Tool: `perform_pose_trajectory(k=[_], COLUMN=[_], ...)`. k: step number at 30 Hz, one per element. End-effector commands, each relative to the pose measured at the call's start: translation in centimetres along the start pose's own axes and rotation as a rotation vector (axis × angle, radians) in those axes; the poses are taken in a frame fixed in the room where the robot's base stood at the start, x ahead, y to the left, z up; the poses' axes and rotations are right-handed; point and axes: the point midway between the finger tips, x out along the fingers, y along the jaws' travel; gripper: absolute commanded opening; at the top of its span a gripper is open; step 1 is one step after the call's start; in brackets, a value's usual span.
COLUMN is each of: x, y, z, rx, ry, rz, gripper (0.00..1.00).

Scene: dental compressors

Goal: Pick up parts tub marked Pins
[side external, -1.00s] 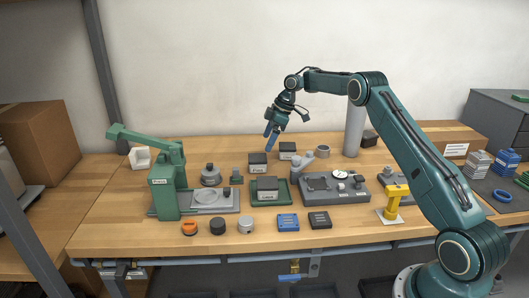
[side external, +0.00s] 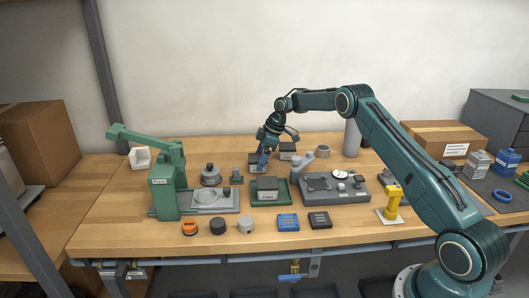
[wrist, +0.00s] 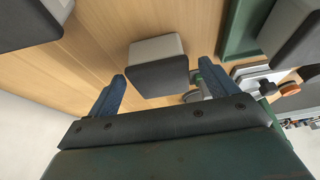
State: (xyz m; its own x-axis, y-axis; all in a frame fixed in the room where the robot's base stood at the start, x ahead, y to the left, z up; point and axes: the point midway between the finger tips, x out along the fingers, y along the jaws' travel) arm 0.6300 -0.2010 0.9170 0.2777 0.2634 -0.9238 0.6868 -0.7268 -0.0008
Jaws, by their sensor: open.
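The tub I take for Pins (side external: 253,160) is a small dark-topped tub with a pale label front, near the middle back of the bench. My gripper partly hides it and its label is too small to read now. My gripper (side external: 263,165) points down at this tub, with its blue fingers right at it. In the wrist view my gripper (wrist: 162,72) is open, and the grey and black tub (wrist: 158,66) lies between and ahead of the fingers. I cannot tell whether either finger touches it.
A similar tub (side external: 287,150) stands just behind to the right. Another tub (side external: 267,185) sits on a green tray (side external: 284,193) in front. A grey fixture plate (side external: 335,200) is to the right, and a green press (side external: 163,190) to the left.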

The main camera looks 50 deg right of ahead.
Motion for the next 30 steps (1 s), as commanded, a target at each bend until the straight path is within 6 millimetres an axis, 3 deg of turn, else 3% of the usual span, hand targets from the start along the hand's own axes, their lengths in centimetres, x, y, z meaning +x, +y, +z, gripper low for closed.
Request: perform_pose_trajectory(k=[7,23,30], x=[2.2,2.3,2.3], y=[0.0,0.0,0.0], z=[0.0,0.0,0.0], rx=[-0.002,-0.001,-0.001], ry=[-0.001,-0.001,-0.001], rz=[0.000,0.001,0.001], gripper=[0.85,0.85,0.38])
